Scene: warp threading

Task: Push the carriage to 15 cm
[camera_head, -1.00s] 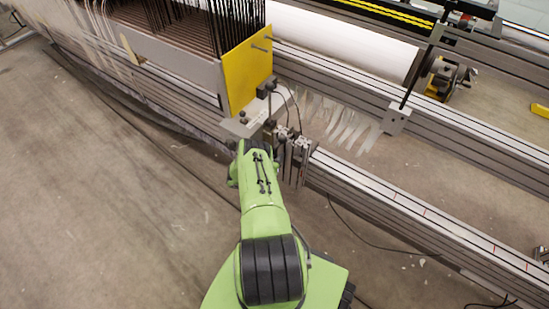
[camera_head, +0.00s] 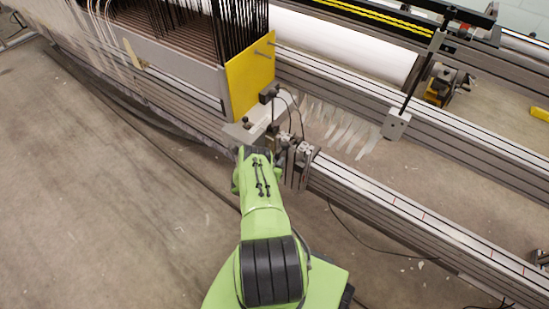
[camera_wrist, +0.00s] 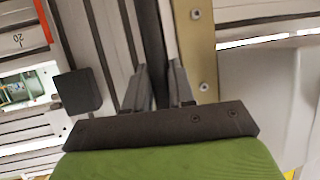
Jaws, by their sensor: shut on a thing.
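The carriage (camera_head: 250,75), with a yellow end plate and many dark upright wires behind it, sits on the long grey rails in the head view. My gripper (camera_wrist: 158,82) is at the carriage's front right corner. In the wrist view its two grey fingers are closed on a dark upright bar (camera_wrist: 151,40), beside a brass-coloured plate (camera_wrist: 195,50). In the head view my own wrist hides the fingertips. A scale mark "20" with a red stripe (camera_wrist: 42,20) shows at the upper left of the wrist view.
The front rail (camera_head: 400,222) runs on to the lower right with thin red marks. A black post on a grey block (camera_head: 396,122) stands on the rear rail. Pale strips (camera_head: 340,128) hang between the rails. Small clamps (camera_head: 300,155) stand right of my wrist.

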